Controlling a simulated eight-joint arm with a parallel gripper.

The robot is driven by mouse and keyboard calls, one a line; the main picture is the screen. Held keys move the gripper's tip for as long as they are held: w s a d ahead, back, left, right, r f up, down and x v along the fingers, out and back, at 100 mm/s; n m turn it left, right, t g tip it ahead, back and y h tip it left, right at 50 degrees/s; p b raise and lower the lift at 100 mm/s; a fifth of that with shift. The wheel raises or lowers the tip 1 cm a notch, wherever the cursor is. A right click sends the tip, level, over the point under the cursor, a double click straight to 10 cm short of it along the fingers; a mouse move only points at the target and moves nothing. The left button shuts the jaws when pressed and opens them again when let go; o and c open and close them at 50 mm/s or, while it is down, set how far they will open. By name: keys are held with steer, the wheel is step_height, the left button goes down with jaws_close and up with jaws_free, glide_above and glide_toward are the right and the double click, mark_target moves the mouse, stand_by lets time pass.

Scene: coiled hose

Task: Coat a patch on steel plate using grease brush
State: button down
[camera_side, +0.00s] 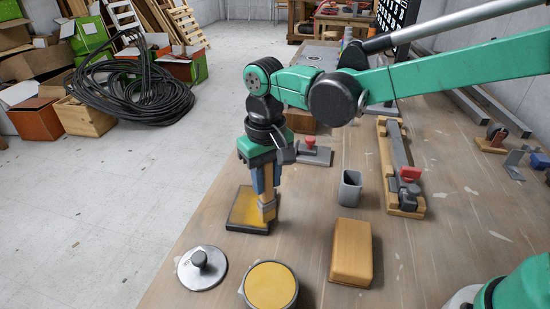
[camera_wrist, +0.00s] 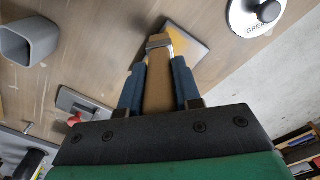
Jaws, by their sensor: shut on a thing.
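My gripper (camera_side: 266,182) is shut on the grease brush (camera_side: 268,204), which has a light wooden handle and points down. The brush also shows in the wrist view (camera_wrist: 158,92), between the blue fingers (camera_wrist: 158,88). The steel plate (camera_side: 246,229) is a dark square on the bench below, with yellow over most of its visible top. The brush's lower end is over the plate's right part; I cannot tell whether it touches. The bristles are hard to make out. The round grease tin (camera_side: 271,286), full of yellow grease, stands open in front of the plate.
A silver lid (camera_side: 202,267) with a dark knob lies left of the tin. A wooden block (camera_side: 351,253) and a grey cup (camera_side: 350,188) stand to the right. A red-handled clamp (camera_side: 313,152) is behind, and a wooden fixture (camera_side: 399,170) lies farther right.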

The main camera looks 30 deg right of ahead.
steer(key=shift+w+d, duration=0.35)
steer(key=shift+d, duration=0.2)
steer(key=shift+w+a, duration=2.4)
steer(key=shift+a, duration=0.45)
steer(key=shift+s+d, duration=0.6)
steer(key=shift+d, duration=0.5)
steer(key=shift+s+d, duration=0.65)
steer(key=shift+d, duration=0.5)
steer(key=shift+s+d, duration=0.6)
steer(key=shift+d, duration=0.5)
steer(key=shift+w+a, duration=2.55)
steer(key=shift+w, duration=0.45)
steer(key=shift+s+d, duration=1.95)
steer(key=shift+d, duration=1.55)
step_height(320, 180, up, 8)
steer(key=shift+r, duration=0.15)
steer(key=shift+a, duration=0.1)
